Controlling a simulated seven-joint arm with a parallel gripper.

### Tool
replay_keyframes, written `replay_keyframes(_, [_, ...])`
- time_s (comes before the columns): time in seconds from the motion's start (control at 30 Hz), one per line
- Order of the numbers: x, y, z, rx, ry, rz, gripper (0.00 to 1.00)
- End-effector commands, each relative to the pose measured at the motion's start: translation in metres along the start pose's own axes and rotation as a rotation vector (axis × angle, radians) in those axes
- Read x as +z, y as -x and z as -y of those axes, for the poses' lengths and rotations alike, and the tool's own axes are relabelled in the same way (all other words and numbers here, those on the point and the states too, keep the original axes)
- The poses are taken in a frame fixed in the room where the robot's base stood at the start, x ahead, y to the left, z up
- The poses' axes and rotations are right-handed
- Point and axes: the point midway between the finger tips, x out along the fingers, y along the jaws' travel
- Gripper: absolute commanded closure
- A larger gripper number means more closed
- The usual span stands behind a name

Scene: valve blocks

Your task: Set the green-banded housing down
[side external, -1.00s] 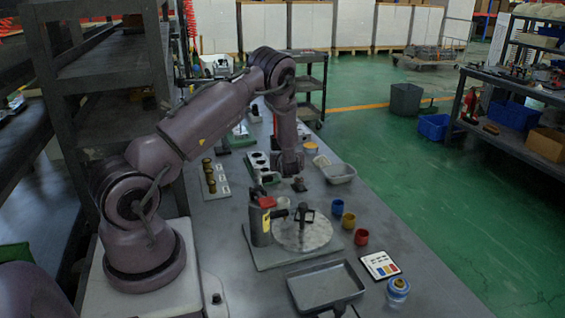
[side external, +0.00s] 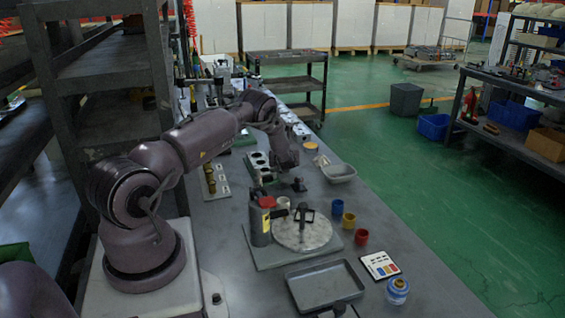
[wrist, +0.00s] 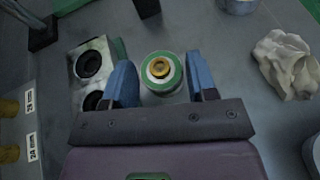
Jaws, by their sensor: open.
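In the wrist view the green-banded housing (wrist: 163,72) is seen from above, with a green ring, a pale ring and a brass-coloured centre. My gripper (wrist: 163,82) has its two blue fingers on either side of the housing, apart from each other, with a gap showing beside it. In the side view my gripper (side external: 298,185) is low over the bench behind the round plate. I cannot make out the housing there. Whether the housing's base rests on the bench is hidden.
A block with dark round holes (wrist: 88,63) stands close left of the gripper. A crumpled cloth (wrist: 287,65) lies to the right.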

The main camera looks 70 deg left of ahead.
Motion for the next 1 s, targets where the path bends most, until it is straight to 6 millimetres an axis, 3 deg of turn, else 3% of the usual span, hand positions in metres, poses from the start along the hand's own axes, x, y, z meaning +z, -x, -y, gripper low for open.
replay_keyframes(0.33, [0.0,-0.005,0.0,-0.001,0.001,-0.001,0.48])
replay_keyframes(0.47, [0.0,-0.005,0.0,-0.001,0.001,-0.001,0.77])
replay_keyframes(0.57, [0.001,-0.005,0.0,-0.001,0.001,0.001,0.87])
replay_keyframes(0.83, [0.004,-0.004,0.001,-0.001,0.001,0.002,0.87])
replay_keyframes(1.0, [0.02,0.002,0.001,-0.001,0.002,0.004,0.87])
